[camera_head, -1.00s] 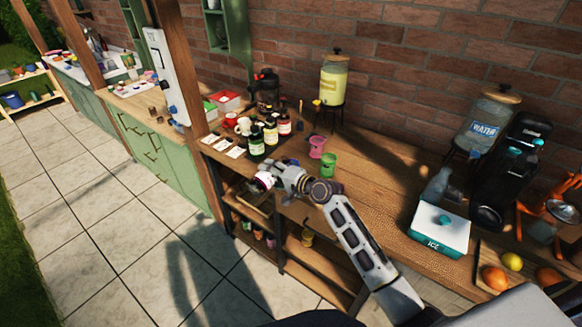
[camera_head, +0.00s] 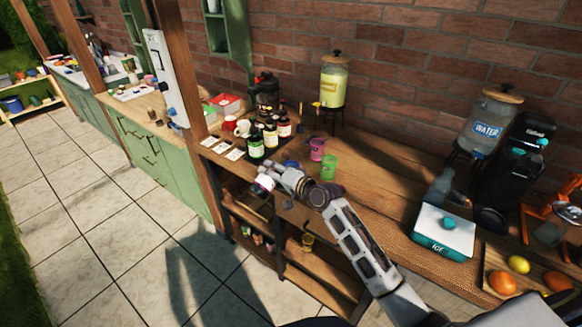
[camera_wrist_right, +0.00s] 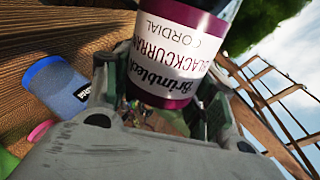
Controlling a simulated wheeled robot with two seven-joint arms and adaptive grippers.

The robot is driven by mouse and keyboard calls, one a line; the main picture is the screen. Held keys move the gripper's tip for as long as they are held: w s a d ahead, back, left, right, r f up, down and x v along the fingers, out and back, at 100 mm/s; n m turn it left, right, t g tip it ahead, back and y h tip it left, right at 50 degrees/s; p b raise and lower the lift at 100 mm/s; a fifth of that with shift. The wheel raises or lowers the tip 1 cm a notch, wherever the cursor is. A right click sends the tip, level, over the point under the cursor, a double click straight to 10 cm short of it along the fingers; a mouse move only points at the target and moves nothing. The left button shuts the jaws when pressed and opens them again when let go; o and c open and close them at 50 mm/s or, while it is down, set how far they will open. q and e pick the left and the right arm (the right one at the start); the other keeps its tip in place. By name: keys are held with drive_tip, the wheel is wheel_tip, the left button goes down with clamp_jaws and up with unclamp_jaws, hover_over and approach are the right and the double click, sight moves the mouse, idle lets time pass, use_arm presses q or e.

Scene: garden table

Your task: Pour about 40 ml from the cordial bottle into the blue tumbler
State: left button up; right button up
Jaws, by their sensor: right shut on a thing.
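My right gripper (camera_head: 272,180) is shut on the cordial bottle (camera_head: 264,183), at the front edge of the counter. In the right wrist view the bottle (camera_wrist_right: 180,50) fills the top middle, with a purple and white "Blackcurrant Cordial" label, between the fingers (camera_wrist_right: 160,100). It looks tilted there; its mouth is out of view. The blue tumbler (camera_head: 291,164) stands on the counter just behind my right gripper, partly hidden by it. It also shows at the left of the right wrist view (camera_wrist_right: 58,88), apart from the bottle. My left gripper is not in view.
A pink tumbler (camera_head: 317,150) and a green tumbler (camera_head: 329,168) stand right of the blue one. Several dark bottles (camera_head: 257,147) stand behind left. A white ice box (camera_head: 443,232) sits farther right. Bare wood (camera_head: 375,185) lies between the tumblers and the box.

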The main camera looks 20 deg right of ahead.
drive_tip(key=shift+r, duration=0.2)
drive_tip(key=shift+w+d+r+n+p, duration=0.1)
drive_tip(key=shift+r+n+p, duration=0.2)
drive_tip(key=shift+p, duration=0.05)
drive_tip(key=shift+w+d+r+n, duration=0.1)
drive_tip(key=shift+d+r+n, duration=0.05)
drive_tip(key=shift+n, duration=0.15)
drive_tip(key=shift+r, duration=0.1)
idle(0.5)
